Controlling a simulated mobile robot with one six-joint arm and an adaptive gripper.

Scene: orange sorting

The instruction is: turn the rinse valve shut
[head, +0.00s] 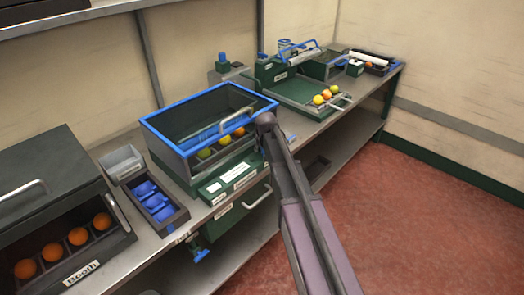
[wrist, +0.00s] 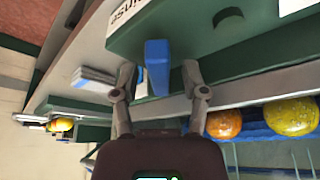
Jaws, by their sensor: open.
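In the wrist view, a flat blue lever (wrist: 157,58) stands out from a dark green housing (wrist: 225,28). A partly cut-off label beside it appears to read "Rinse", so I take the lever for the rinse valve. My gripper (wrist: 159,74) is open, with one finger on each side of the lever and visible gaps to both; whether the fingertips reach past it is unclear. In the head view my arm covers the gripper.
A blue-rimmed tank (head: 166,133) with several fruits stands left of my arm. A tray (head: 290,88) with fruits is farther back. A booth (head: 45,180) with oranges and a bin of blue items (head: 178,218) are at left. Red floor (head: 430,200) is clear at right.

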